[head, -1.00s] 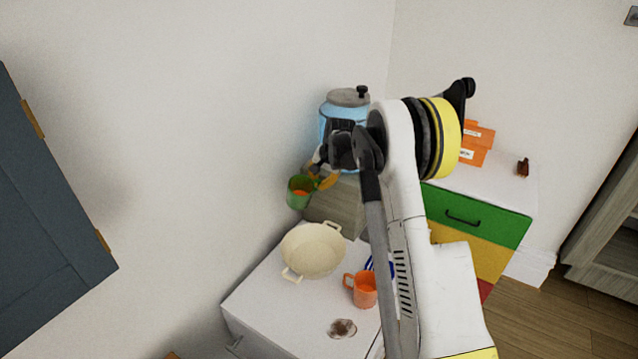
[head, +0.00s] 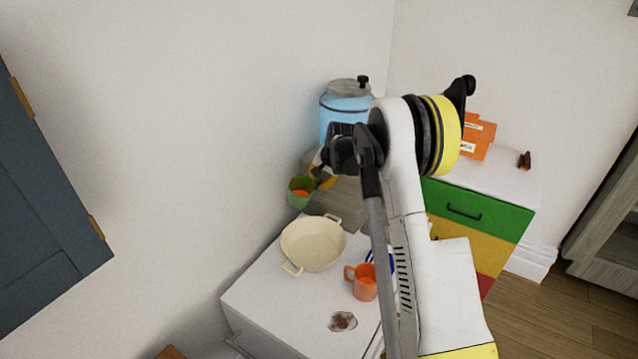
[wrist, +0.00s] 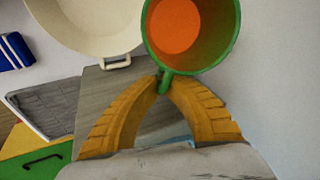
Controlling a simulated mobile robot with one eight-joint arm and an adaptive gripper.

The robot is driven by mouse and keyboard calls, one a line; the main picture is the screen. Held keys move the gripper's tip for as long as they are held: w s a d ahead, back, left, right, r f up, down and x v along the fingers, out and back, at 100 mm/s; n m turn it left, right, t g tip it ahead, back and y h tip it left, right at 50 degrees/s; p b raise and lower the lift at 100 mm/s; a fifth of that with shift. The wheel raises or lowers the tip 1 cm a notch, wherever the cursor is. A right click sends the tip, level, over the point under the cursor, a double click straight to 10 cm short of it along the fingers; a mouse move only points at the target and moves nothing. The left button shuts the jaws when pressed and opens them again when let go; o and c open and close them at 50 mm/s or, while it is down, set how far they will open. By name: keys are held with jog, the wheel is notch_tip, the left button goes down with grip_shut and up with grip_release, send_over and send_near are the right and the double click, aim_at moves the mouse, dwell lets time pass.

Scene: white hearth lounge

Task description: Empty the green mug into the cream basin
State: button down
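The green mug (head: 299,192) is held in the air by my gripper (head: 318,176), left of the wooden block and behind the basin. In the wrist view, the yellow fingers of my gripper (wrist: 163,84) close on the handle of the green mug (wrist: 222,52). The mug looks upright in the head view, and orange contents (wrist: 173,26) show inside it. The cream basin (head: 313,245) sits on the white cabinet top, with two side handles. It looks empty in the head view, and part of it (wrist: 84,38) shows beside the mug in the wrist view.
An orange mug (head: 364,283), a brown-spotted dish (head: 342,321) and a partly hidden blue-striped item stand on the white top (head: 269,290). A blue jar (head: 345,108) stands behind my arm. Orange boxes (head: 477,138) are on the coloured drawers. The wall is close on the left.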

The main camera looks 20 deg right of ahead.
jog(key=shift+w+f+t+y+b, duration=0.1)
jog(key=shift+f+t+y+b, duration=0.1)
jog(key=shift+f+t+b, duration=1.45)
jog(key=shift+w+f+t+y+b, duration=0.1)
jog(key=shift+f+t+y+b, duration=0.1)
jog(key=shift+f+t+b, duration=1.4)
jog(key=shift+f+g+b, duration=0.35)
jog(key=shift+f+b, duration=0.1)
jog(key=shift+f, duration=0.15)
jog(key=shift+s+r+t+b, duration=0.1)
jog(key=shift+r+t+b, duration=0.2)
jog(key=shift+t, duration=0.25)
jog(key=shift+s+r+t+b, duration=0.1)
jog(key=shift+r+t+b, duration=0.05)
jog(key=shift+t+b, duration=0.35)
jog(key=shift+r+t+b, duration=0.25)
jog(key=shift+t+b, duration=0.2)
jog(key=shift+b, duration=0.1)
jog(key=shift+s+r+m+t+b, duration=0.1)
jog(key=shift+m+t+b, duration=0.1)
jog(key=shift+m+b, duration=0.95)
jog(key=shift+s+r+m+t+b, duration=0.15)
jog(key=shift+m+b, duration=0.35)
jog(key=shift+m, duration=1.25)
